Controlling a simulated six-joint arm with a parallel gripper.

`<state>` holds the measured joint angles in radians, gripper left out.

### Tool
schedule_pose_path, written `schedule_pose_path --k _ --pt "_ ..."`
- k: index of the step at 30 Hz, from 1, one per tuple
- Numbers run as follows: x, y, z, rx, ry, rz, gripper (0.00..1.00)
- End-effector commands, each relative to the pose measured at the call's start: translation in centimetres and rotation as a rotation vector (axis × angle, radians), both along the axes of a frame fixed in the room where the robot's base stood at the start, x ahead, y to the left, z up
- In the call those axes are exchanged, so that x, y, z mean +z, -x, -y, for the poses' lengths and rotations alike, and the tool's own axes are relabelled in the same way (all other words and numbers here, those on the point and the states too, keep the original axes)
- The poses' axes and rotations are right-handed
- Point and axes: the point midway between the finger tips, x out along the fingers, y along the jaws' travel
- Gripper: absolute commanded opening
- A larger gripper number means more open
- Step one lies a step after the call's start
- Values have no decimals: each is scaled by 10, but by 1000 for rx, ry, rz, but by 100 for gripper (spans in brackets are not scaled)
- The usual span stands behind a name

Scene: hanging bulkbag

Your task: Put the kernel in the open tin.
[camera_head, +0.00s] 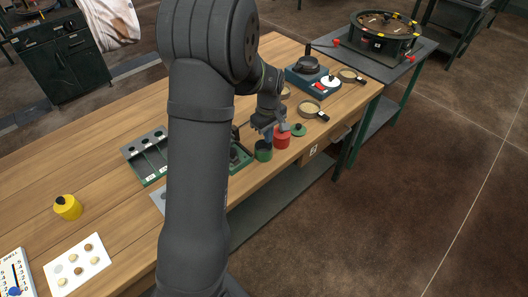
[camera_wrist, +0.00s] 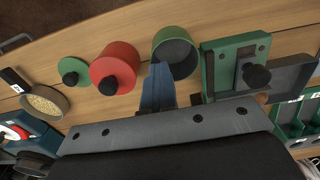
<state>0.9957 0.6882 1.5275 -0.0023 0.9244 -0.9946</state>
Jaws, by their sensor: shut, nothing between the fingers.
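The open tin is green; it stands near the table's front edge in the head view (camera_head: 263,152) and the wrist view (camera_wrist: 164,41). Its grey inside shows partly, with no kernel visible in that part. Its green lid (camera_wrist: 73,70) with a dark knob lies apart, beyond the red tin (camera_wrist: 113,66). My gripper (camera_wrist: 158,72) is shut and empty, its blue fingers at the green tin's rim; I cannot tell whether they touch it. Several pale and brown kernels (camera_head: 87,247) lie on a white card at the front left. I cannot tell which kernel the task means.
A green device (camera_wrist: 237,65) with a black knob stands close beside the open tin. A compartment tray (camera_head: 147,156), a closed yellow tin (camera_head: 67,208), a pan of grain (camera_head: 309,108) and a dark blue scale (camera_head: 306,75) are also on the table.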

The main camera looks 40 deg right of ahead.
Motion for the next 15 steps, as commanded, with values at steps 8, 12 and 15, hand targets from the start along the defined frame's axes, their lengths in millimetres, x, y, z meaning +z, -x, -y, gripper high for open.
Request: schedule_pose_path --k 8,12,15 --pt "-7 0 0 0 1 1 0" --pt "-7 0 0 0 1 1 0" --pt "-7 0 0 0 1 1 18"
